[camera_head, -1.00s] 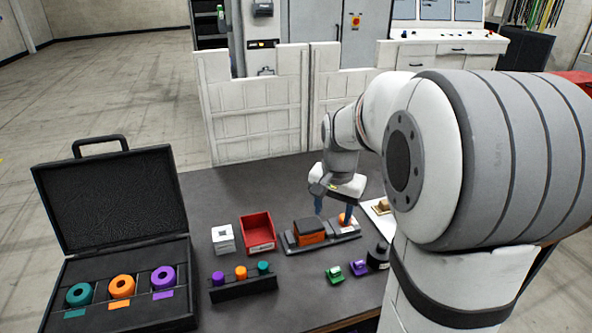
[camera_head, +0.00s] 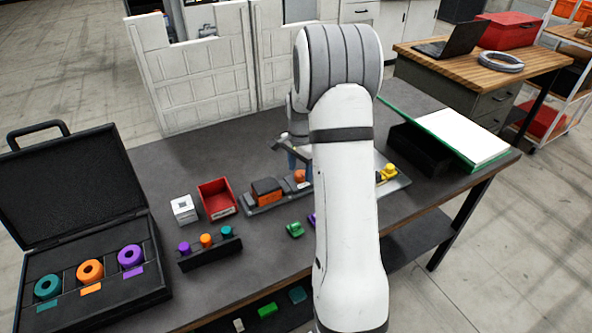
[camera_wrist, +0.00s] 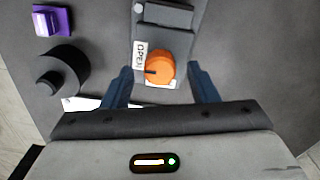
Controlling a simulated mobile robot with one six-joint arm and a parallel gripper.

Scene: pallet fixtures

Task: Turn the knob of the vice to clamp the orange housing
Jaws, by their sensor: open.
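The vice (camera_head: 262,207) is a grey fixture on the dark table, with the orange housing (camera_head: 265,185) sitting in it under a dark top part. Its orange round knob (camera_head: 300,176) is at the right end. In the wrist view the knob (camera_wrist: 160,68) has a dark pointer mark toward the left, beside a white label reading OPEN (camera_wrist: 140,58). My gripper (camera_head: 298,163) is at the knob, pointing down. In the wrist view my gripper (camera_wrist: 160,75) is open, one blue finger on each side of the knob, with visible gaps. The housing is out of the wrist view.
A red bin (camera_head: 217,197), a white block (camera_head: 184,208) and a rack of coloured pegs (camera_head: 210,250) stand left of the vice. A green part (camera_head: 295,229) lies in front. In the wrist view a black round object (camera_wrist: 62,70) and a purple part (camera_wrist: 52,20) are at the left.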

